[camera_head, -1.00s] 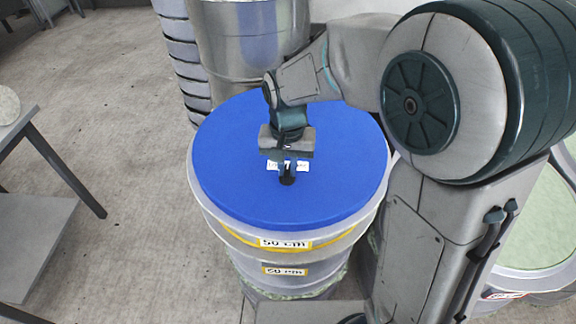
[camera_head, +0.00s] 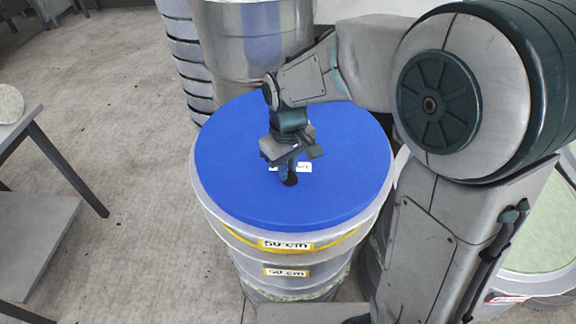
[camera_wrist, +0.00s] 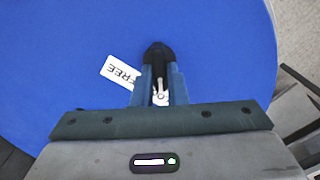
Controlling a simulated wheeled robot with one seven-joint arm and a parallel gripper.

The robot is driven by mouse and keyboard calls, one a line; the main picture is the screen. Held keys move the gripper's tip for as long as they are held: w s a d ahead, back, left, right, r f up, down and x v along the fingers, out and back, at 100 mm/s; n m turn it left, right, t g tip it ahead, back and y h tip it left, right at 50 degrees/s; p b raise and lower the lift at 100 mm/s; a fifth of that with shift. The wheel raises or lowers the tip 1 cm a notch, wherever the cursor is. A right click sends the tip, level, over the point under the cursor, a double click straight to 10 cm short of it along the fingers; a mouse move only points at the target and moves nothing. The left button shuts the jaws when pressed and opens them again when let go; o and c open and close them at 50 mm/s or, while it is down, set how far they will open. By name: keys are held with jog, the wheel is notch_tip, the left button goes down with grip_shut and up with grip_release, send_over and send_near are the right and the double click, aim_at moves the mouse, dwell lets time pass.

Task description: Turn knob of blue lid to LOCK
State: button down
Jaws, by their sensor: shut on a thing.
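The blue lid (camera_head: 235,195) lies flat on a round mould with 50 cm labels. Its small black knob (camera_head: 290,180) stands near the lid's middle. In the wrist view the black knob (camera_wrist: 157,52) sits between the fingers of my gripper (camera_wrist: 157,82), which is shut on it from above. A white label reading FREE (camera_wrist: 121,72) lies on the lid just left of the knob. Another bit of white label (camera_wrist: 163,98) shows between the fingers, its text hidden. In the head view my gripper (camera_head: 288,170) stands over the lid's centre.
A shiny metal drum (camera_head: 250,45) stands behind the lidded mould, with a stack of ringed moulds (camera_head: 188,60) beside it. Another round mould (camera_head: 535,235) is at the right, partly behind my arm. A grey table (camera_head: 20,120) is at the left. The floor between is clear.

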jog(key=shift+n, duration=0.3)
jog(key=c, duration=1.4)
grip_release()
jog(key=shift+c, duration=0.2)
notch_tip(320, 180, up, 14)
jog(key=s+d+f+m+t, duration=0.1)
jog(key=s+d+f+m, duration=0.2)
jog(key=s+d, duration=0.3)
jog(key=s+d+f+m+t, duration=0.1)
jog(key=s+d+f+m, duration=0.3)
jog(key=d, duration=0.6)
jog(key=shift+s+d+f+m+t+p, duration=0.2)
jog(key=shift+s+m+t+p, duration=0.15)
jog(key=shift+s+m, duration=0.55)
